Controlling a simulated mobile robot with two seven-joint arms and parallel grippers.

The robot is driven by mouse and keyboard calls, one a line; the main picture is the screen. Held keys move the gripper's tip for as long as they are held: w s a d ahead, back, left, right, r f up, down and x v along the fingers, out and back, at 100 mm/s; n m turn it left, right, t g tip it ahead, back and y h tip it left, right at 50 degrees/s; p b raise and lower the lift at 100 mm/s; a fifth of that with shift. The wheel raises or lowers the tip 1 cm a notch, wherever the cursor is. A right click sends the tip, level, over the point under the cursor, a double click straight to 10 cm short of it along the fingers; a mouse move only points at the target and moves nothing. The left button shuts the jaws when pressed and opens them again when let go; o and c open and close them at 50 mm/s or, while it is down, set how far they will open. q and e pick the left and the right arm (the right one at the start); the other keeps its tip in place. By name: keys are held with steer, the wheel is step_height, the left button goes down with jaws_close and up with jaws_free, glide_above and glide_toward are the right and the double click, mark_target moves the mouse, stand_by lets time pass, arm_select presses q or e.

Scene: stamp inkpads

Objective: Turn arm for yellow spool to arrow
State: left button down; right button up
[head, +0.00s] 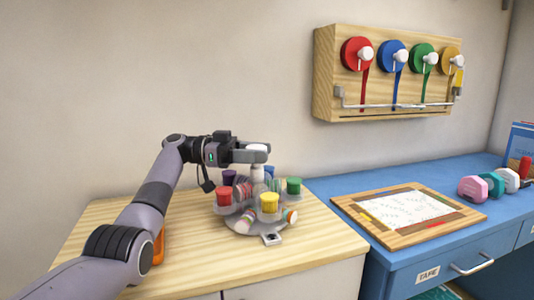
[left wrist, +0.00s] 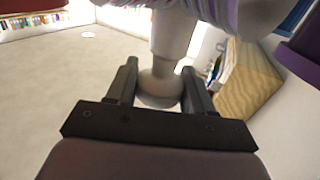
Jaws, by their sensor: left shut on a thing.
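A grey carousel (head: 235,220) stands on the light wood counter, with several arms carrying coloured spools. The yellow spool (head: 268,202) is at its front. The red spool (head: 224,195) is to its left and the green spool (head: 293,186) to its right. A small white tag with a black mark (head: 271,239) lies at the carousel's front edge, roughly below the yellow spool; I cannot make out an arrow's direction. My left gripper (head: 258,153) is shut on the white top knob (head: 256,147); the knob (left wrist: 160,86) is between its fingers in the left wrist view.
A purple spool (head: 229,177) and a blue spool (head: 268,171) are behind. Striped rolls hang low on the carousel. The blue counter (head: 370,188) to the right bears a wood-framed board (head: 438,235). A tape rack (head: 325,75) hangs on the wall.

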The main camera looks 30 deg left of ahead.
arm_select(q)
steer(key=shift+f, duration=0.1)
stand_by(0.4)
steer(key=shift+c, duration=2.4)
jaws_free()
steer(key=v, duration=0.7)
steer(key=shift+p, duration=0.3)
steer(key=shift+a, duration=0.1)
